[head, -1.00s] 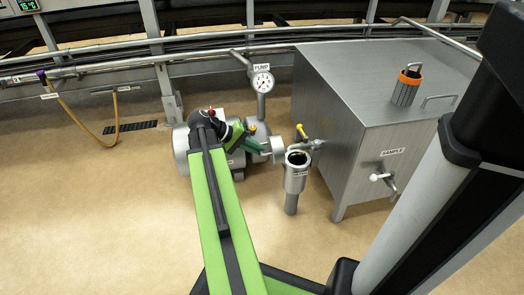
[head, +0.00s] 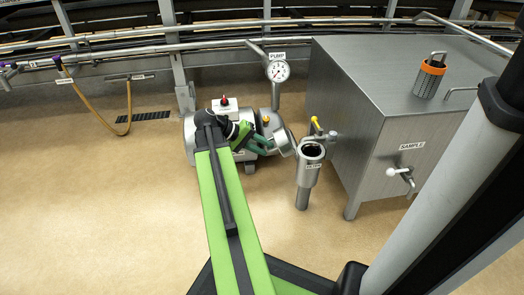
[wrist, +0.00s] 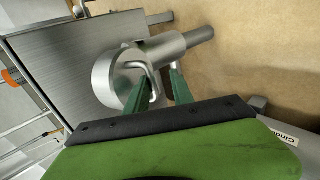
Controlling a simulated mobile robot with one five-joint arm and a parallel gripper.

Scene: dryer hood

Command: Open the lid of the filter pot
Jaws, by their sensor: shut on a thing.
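The grey metal filter pot (head: 309,174) stands on a leg in front of the tank in the head view. Its mouth is open and dark inside. Its lid (head: 284,146) is swung up to the left of the mouth, seen nearly edge-on. My gripper (head: 270,147) is at the lid's left side, shut on its handle. In the wrist view the round lid (wrist: 108,80) faces me, and the bent handle (wrist: 154,78) lies between the green fingers of my gripper (wrist: 162,88). The pot body (wrist: 170,47) shows behind the lid, partly hidden.
The pump (head: 190,140) with its gauge (head: 278,71) stands just behind and left of the pot. A large steel tank (head: 350,110) with a sample tap (head: 400,172) is on the right. A yellow-handled valve (head: 316,124) is close behind the pot. The floor at left is clear.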

